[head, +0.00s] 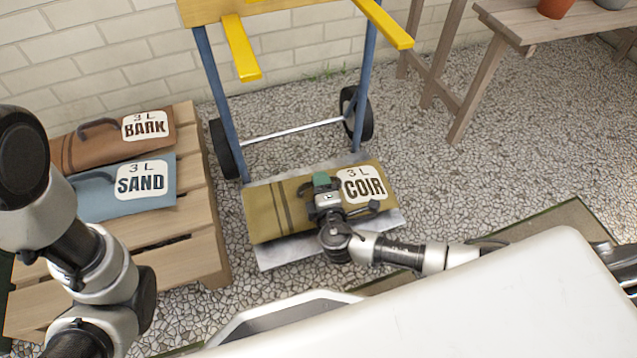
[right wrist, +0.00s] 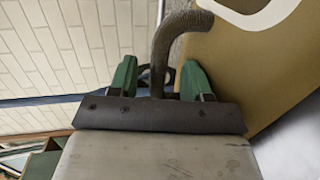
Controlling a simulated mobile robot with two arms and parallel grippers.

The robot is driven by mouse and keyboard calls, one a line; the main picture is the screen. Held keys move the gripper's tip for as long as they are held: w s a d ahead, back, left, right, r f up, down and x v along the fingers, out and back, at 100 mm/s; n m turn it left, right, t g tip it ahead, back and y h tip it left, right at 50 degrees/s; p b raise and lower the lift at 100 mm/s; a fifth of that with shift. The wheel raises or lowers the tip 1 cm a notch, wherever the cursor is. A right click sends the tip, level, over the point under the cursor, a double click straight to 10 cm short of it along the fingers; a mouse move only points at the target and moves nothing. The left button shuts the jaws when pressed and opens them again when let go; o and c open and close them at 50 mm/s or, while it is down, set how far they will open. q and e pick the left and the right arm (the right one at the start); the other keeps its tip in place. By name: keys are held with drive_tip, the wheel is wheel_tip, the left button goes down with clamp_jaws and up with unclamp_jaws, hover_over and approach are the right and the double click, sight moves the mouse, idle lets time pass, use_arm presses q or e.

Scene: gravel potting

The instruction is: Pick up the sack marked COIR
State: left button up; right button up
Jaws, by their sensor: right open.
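The olive COIR sack (head: 265,214) lies on the metal toe plate (head: 282,256) of a hand truck, its white label facing up. My right gripper (head: 322,182) is over the middle of the sack, beside the label, and hides part of it. In the right wrist view, the green fingers of the right gripper (right wrist: 158,75) are open, one on each side of the sack's dark curved handle (right wrist: 162,52). I cannot tell whether either finger touches the handle. My left arm shows at the left, but its gripper is not in view.
The BARK sack (head: 90,148) and SAND sack (head: 100,202) lie on a wooden pallet (head: 190,262) at left. The hand truck's blue uprights (head: 214,85) and wheels (head: 222,148) stand behind the COIR sack. A wooden bench (head: 490,75) is at upper right; gravel between is clear.

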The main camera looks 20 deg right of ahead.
drive_tip(key=shift+w, duration=0.1)
clamp_jaws()
idle(1.3)
drive_tip(key=shift+r, duration=0.1)
